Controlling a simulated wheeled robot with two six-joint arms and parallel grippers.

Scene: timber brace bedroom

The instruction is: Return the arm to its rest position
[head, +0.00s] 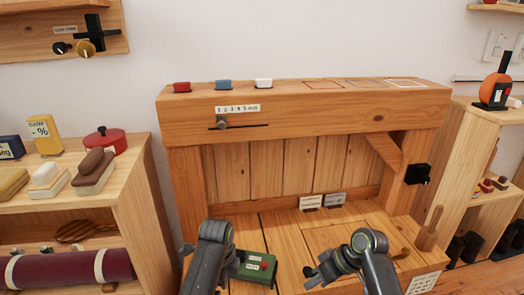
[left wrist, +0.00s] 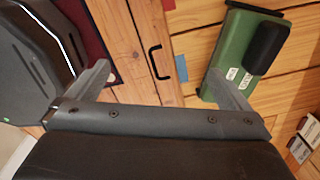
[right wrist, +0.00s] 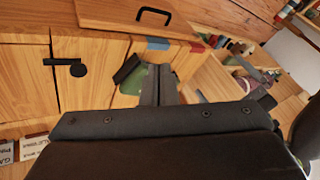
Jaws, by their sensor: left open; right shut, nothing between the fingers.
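My right arm (head: 372,262) reaches in from the bottom of the head view, and its gripper (head: 316,274) hangs low over the bench. In the right wrist view the two fingers (right wrist: 158,82) are together with nothing between them. My left arm (head: 208,262) stands left of the green box; its fingers do not show clearly in the head view. In the left wrist view the left gripper (left wrist: 158,72) is wide open and empty, with its right finger close beside the green box (left wrist: 252,48); I cannot tell whether they touch.
The wooden bench (head: 285,240) has a raised back with a slider (head: 222,122) and red, blue and white blocks on top. The green box (head: 257,270) lies between my arms. A wooden block with a handle (head: 428,232) stands at right. Shelves flank both sides.

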